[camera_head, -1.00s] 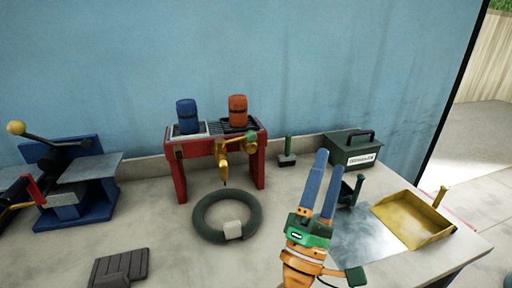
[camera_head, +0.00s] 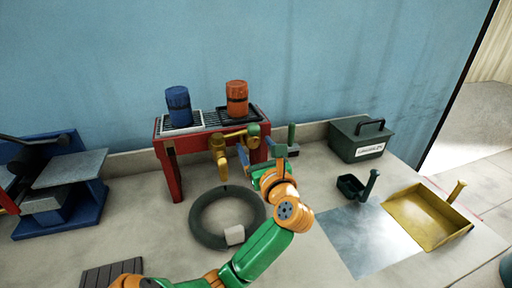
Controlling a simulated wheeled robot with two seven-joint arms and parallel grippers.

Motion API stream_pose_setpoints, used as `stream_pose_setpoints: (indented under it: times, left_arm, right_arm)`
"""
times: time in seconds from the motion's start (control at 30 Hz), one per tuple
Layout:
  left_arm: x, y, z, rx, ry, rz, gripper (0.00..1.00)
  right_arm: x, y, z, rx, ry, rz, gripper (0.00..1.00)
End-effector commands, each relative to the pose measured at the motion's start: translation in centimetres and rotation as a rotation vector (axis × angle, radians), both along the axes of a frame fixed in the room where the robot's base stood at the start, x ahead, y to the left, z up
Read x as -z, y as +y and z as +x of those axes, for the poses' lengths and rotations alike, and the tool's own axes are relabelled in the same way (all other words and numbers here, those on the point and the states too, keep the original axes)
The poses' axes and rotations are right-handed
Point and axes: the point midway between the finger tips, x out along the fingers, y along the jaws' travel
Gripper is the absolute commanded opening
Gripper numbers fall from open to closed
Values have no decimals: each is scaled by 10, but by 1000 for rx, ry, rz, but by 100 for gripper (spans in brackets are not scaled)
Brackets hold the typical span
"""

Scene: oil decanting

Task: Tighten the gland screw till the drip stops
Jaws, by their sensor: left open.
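A brass tap (camera_head: 219,158) hangs at the front of the red stand (camera_head: 174,178), its spout pointing down above the bench. A brass arm (camera_head: 236,134) runs right from it to a green knob (camera_head: 253,130). I cannot make out the gland screw or any drip at this size. My left gripper (camera_head: 259,147) is open, with its blue fingers just below and around the green knob at the stand's right end. I cannot tell whether they touch it. My orange wrist hides part of the stand's right leg. My right gripper is not in view.
Blue (camera_head: 179,105) and orange (camera_head: 237,99) drums stand on the rack. A dark green ring (camera_head: 204,235) with a white tag lies below the tap. A green box (camera_head: 357,140), small dark scoop (camera_head: 350,187) and yellow pan (camera_head: 427,218) are right. A blue press (camera_head: 84,205) is left.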

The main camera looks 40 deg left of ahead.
Motion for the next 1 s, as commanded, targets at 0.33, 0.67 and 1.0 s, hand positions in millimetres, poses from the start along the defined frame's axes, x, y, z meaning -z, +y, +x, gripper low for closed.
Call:
stream_pose_setpoints:
  times: [0.33,0.67,1.0]
  left_arm:
    - [0,0,0,0,1,0,12]
    - [0,0,0,-1,36,16,0]
    - [-3,-1,0,1,235,117,0]
  right_arm:
    - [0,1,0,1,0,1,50]
    - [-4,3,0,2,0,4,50]
    - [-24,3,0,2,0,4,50]
